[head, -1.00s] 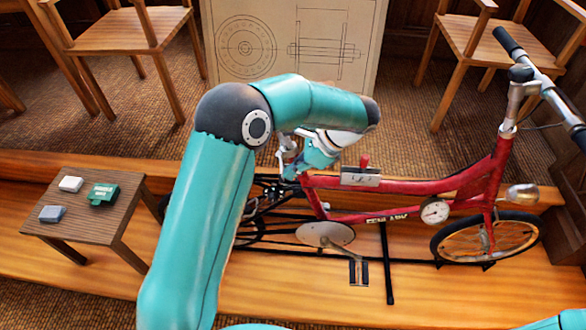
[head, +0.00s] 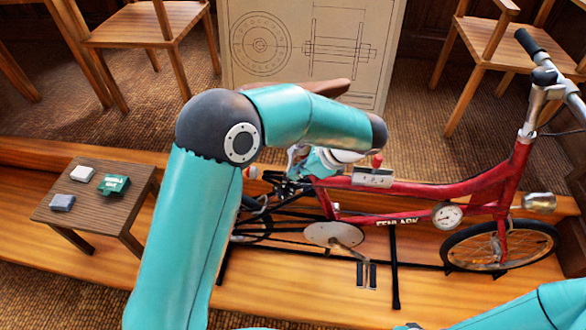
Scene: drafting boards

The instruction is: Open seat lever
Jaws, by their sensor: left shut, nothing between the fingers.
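A red bicycle (head: 440,190) stands on the wooden platform, facing right. Its brown saddle (head: 328,87) shows only in part above my left arm. The seat lever cannot be made out; my left arm covers most of the seat post area. My left gripper (head: 296,160) is at the rear of the frame near the seat tube, below the saddle, partly hidden by my forearm. It looks shut and empty; I cannot tell whether it touches the bicycle. A small red-knobbed lever (head: 377,160) stands on a grey plate on the top tube. My right gripper is out of view.
A low table (head: 103,213) at left holds a green box (head: 113,184) and two small blocks. A drawing board (head: 345,45) and wooden chairs (head: 145,27) stand behind. My right arm crosses the bottom right. A round gauge (head: 447,215) sits on the frame.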

